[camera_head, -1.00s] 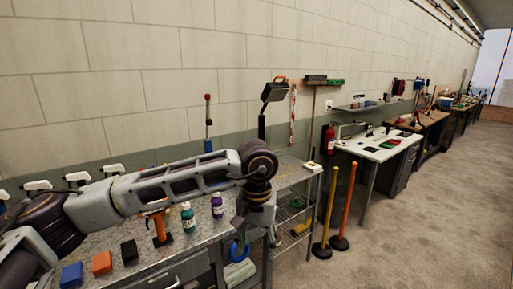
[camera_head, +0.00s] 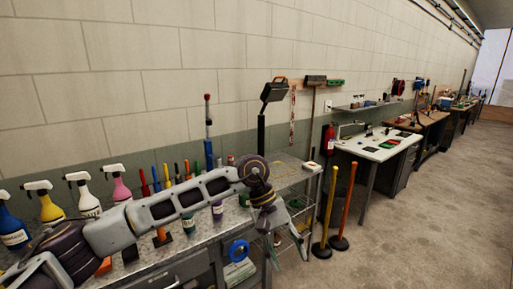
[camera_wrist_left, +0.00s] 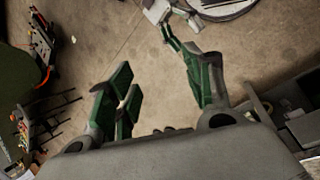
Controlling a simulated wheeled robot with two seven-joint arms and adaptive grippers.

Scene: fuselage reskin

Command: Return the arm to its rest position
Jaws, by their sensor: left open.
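My left arm reaches from the lower left across the workbench in the head view. Its left gripper (camera_head: 288,252) hangs past the bench's right end, in front of the wire shelf rack, pointing down. In the left wrist view, the green-padded fingers of the left gripper (camera_wrist_left: 152,68) stand apart with bare concrete floor between them, and nothing is held.
The workbench (camera_head: 175,269) carries several spray bottles, screwdrivers and small bottles under my forearm. A wire rack (camera_head: 312,170) is close beside the gripper. Yellow (camera_head: 326,215) and orange (camera_head: 346,205) posts stand just right. Open floor (camera_head: 430,230) lies farther right.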

